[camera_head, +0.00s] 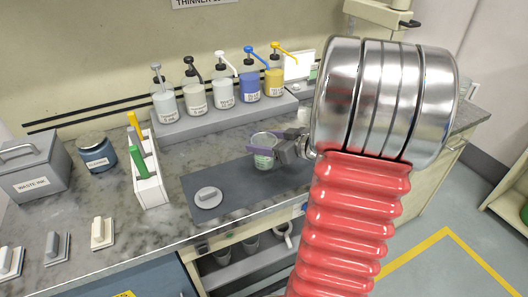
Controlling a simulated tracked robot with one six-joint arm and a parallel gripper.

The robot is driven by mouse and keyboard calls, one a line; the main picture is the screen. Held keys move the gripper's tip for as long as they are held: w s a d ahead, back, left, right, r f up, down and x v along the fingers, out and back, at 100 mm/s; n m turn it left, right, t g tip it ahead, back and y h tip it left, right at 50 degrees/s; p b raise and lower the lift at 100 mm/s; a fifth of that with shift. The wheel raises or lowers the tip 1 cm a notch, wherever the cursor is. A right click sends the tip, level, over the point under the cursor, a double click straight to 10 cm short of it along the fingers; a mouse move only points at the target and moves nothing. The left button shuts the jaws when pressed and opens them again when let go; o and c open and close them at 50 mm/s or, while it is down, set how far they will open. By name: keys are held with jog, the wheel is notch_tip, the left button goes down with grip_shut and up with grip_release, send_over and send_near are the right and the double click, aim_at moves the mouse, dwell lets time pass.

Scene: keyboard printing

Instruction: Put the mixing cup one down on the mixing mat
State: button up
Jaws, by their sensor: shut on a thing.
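The mixing cup one (263,161) is a small clear cup with a pale green label. My gripper (268,148) is shut on it from the right, with a purple-grey finger across its upper part. The mixing mat (228,188) is a dark grey rectangle on the counter. The cup appears over the mat's rear right part. I cannot tell whether its base touches the mat. My red and metal arm hides the mat's right end.
Several pump bottles (223,94) stand on a raised shelf behind. A round disc with a grey handle (208,197) lies on the mat. A white rack (148,180) with green and orange tools, a blue jar (97,152) and a grey waste box (32,172) stand left.

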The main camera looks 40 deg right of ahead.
jog(key=shift+f, duration=1.85)
jog(key=o, duration=1.5)
jog(key=shift+f, duration=0.1)
jog(key=shift+s+r, duration=0.25)
jog(key=v, duration=1.1)
jog(key=shift+s, duration=0.25)
